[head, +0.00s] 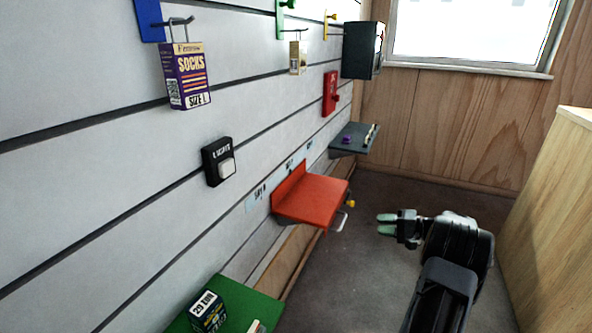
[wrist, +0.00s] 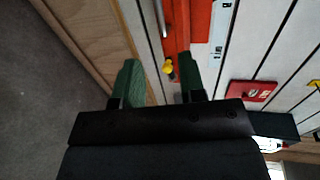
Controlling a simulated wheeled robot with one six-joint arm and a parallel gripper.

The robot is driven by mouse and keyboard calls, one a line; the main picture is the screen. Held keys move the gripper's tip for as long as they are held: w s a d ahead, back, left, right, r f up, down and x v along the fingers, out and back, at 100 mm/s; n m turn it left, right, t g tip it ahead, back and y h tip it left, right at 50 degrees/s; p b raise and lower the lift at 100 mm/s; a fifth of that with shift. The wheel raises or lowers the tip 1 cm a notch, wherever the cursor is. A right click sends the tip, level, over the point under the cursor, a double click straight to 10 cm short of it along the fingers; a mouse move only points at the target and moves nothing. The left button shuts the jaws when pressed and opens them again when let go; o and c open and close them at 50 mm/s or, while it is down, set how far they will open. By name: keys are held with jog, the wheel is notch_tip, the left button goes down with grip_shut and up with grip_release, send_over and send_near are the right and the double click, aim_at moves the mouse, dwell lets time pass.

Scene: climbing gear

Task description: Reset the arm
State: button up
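My gripper (head: 385,223) is in the lower right of the head view, over the dark floor and to the right of the red shelf (head: 318,203). In the wrist view my gripper (wrist: 159,78) shows two green fingers spread apart with nothing held between them. A small yellow knob (wrist: 169,69) and part of the red shelf (wrist: 176,30) show beyond the gap between the fingers. The knob (head: 351,204) also shows at the red shelf's right side in the head view, apart from my gripper.
The slatted wall holds a socks box (head: 185,76), a light switch (head: 219,161), a red wall box (head: 330,93), a dark cabinet (head: 362,50) and a grey shelf (head: 352,139). A green shelf (head: 240,306) is low in front. A wooden counter (head: 562,215) bounds the right. Carpet (head: 400,190) between is clear.

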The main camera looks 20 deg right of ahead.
jog(key=s+a+r+n+g+h+p, duration=0.2)
jog(key=a+r+g+p, duration=0.2)
jog(key=a+r+p, duration=0.55)
jog(key=s+a+r+n+g+h+p, duration=0.15)
jog(key=a+r+g+p, duration=0.35)
jog(key=a+r, duration=0.7)
jog(key=s+a+r+n+t+h+p, duration=0.1)
jog(key=s+a+r+h+p, duration=0.3)
jog(key=s+r+p, duration=0.4)
jog(key=s+a+r+n+t+h+p, duration=0.1)
jog(key=s+a+r+n+h+p, duration=0.3)
jog(key=s+a+r+p, duration=0.2)
jog(key=p+v, duration=0.4)
jog(key=shift+s+a+p, duration=0.2)
jog(key=shift+s+p, duration=0.15)
jog(key=shift+s, duration=0.1)
jog(key=shift+s+f, duration=0.1)
jog(key=shift+f, duration=0.05)
